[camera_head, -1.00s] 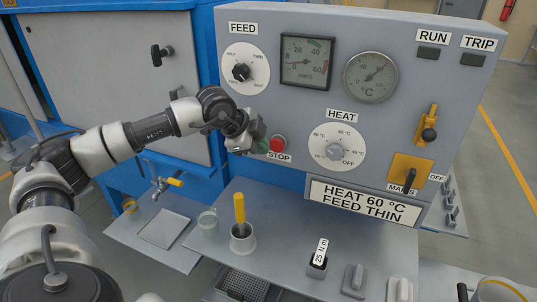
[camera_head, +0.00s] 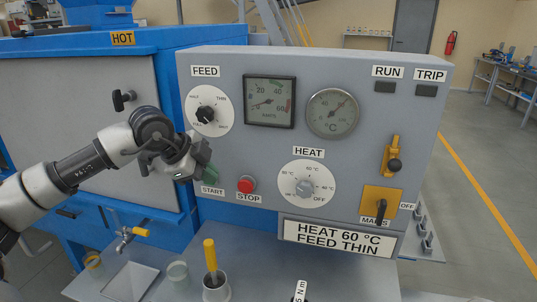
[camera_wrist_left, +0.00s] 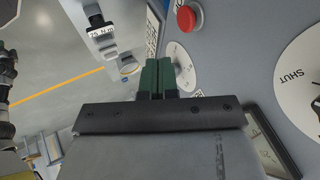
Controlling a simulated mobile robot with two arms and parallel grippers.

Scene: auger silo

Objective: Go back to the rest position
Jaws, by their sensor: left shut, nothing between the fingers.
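My left gripper (camera_head: 210,173) is shut and empty, its green fingers pressed together. In the head view it hangs in front of the grey control panel (camera_head: 350,75), just above the START label (camera_head: 213,190), and hides the spot where a START button would sit. The red STOP button (camera_head: 246,184) is just right of it. In the left wrist view the closed green fingers (camera_wrist_left: 158,76) show with nothing between them, and the STOP button (camera_wrist_left: 189,18) lies above right. I cannot tell the exact gap to the panel. My right gripper is not in view.
The panel carries the FEED knob (camera_head: 208,114), HEAT knob (camera_head: 305,187) and MAINS switch (camera_head: 381,212). Below, a grey shelf (camera_head: 350,280) holds a cup (camera_head: 216,289) with a yellow-handled tool. A tap (camera_head: 132,235) sticks out at left. Open floor lies to the right.

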